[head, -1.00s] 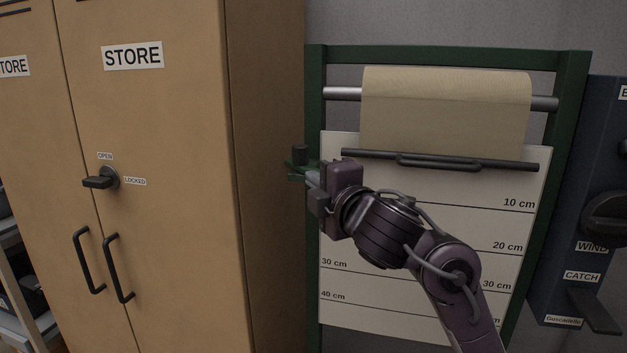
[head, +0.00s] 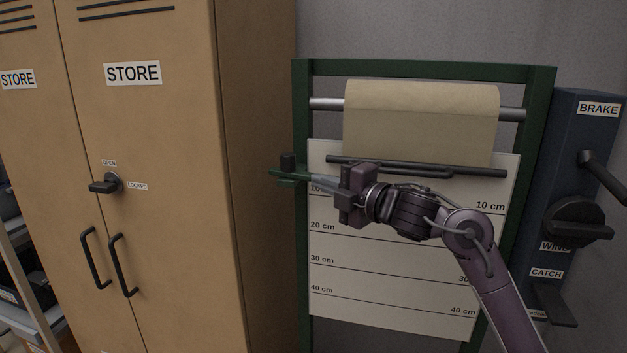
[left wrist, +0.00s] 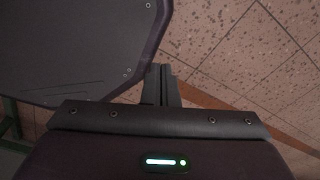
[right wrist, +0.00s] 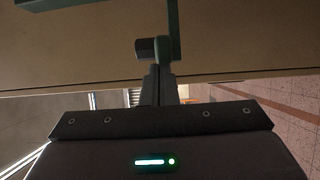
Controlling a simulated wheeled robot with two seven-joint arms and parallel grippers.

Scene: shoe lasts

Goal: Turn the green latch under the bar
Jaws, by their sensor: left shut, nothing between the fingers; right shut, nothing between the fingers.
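The green latch (head: 287,176) sticks out sideways at the left upright of the green frame, left of the dark bar (head: 480,171) and near its height. A dark knob (head: 288,160) stands on it. In the right wrist view the latch (right wrist: 174,35) is a green strip with the dark knob (right wrist: 146,48) beside it. My right gripper (head: 313,181) is shut and empty, its tips at the latch's near end; whether they touch it I cannot tell. My left gripper (left wrist: 161,72) is shut and empty over the floor, outside the head view.
A paper roll (head: 420,120) hangs above the bar, over a white board (head: 400,265) with centimetre lines. A tan STORE cabinet (head: 170,250) stands close on the left. A blue BRAKE and WIND unit (head: 575,150) stands on the right.

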